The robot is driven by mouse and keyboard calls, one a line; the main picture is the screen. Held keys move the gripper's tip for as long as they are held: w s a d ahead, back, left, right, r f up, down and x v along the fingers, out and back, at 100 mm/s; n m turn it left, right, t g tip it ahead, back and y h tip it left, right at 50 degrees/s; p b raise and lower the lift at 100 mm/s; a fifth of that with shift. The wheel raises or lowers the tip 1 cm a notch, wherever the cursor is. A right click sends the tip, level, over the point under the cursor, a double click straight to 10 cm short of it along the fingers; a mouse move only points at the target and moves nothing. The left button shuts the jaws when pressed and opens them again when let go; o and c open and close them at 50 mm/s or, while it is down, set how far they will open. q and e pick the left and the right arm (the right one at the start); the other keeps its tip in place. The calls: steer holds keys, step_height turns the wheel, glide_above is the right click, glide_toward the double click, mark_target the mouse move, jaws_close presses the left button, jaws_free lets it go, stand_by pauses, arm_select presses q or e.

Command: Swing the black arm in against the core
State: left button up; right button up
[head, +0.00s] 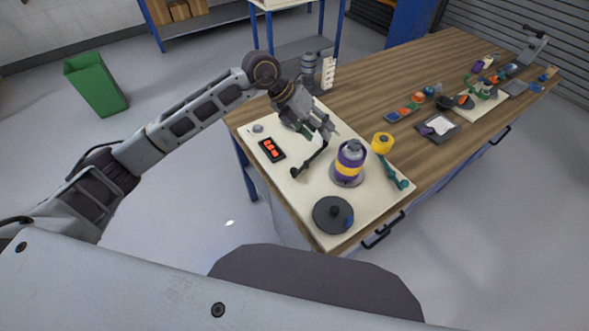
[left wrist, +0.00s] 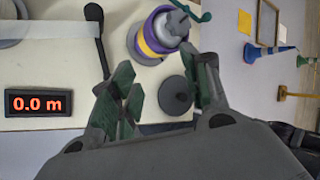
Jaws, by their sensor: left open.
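The black arm (head: 310,161) lies over the cream board, with a thick rounded end at the left; it also shows in the left wrist view (left wrist: 101,45). Its other end is near my left gripper in the head view. The core (head: 350,160) stands upright to its right, wrapped in purple and yellow bands with a grey top; the left wrist view shows it (left wrist: 158,36) too. A gap shows between arm and core. My left gripper (head: 328,129) is open and empty, above the board behind the black arm. Its fingers also show in the left wrist view (left wrist: 165,82). My right gripper is out of view.
A yellow roller (head: 383,142) on a teal arm (head: 399,179) stands right of the core. A dark disc (head: 333,214) lies in front. A display (left wrist: 38,103) reads 0.0 m. Small parts and trays (head: 437,128) fill the table's far right.

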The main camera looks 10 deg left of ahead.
mark_target(293, 168)
arm_select(q)
steer(key=s+a+f+n+g+y, duration=0.1)
steer(key=s+a+f+n+y, duration=0.2)
steer(key=a+y, duration=0.2)
steer(key=a, duration=0.3)
steer(key=shift+a+f+n+g, duration=0.25)
steer(key=shift+f+n+g, duration=0.05)
steer(key=shift+f, duration=0.05)
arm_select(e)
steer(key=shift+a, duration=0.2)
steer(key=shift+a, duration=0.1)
arm_select(q)
steer(key=shift+f, duration=0.1)
steer(key=shift+d+f+p, duration=0.25)
steer(key=shift+d+f, duration=0.2)
steer(key=shift+f, duration=1.8)
steer(key=shift+d+f+p, duration=0.3)
steer(key=shift+d+f, duration=0.15)
steer(key=shift+f, duration=1.75)
steer(key=shift+d+f+p, duration=0.25)
steer(key=shift+d+f, duration=0.2)
steer(key=shift+f, duration=1.8)
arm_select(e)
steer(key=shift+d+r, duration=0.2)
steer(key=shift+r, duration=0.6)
arm_select(q)
steer(key=shift+c, duration=0.5)
jaws_close()
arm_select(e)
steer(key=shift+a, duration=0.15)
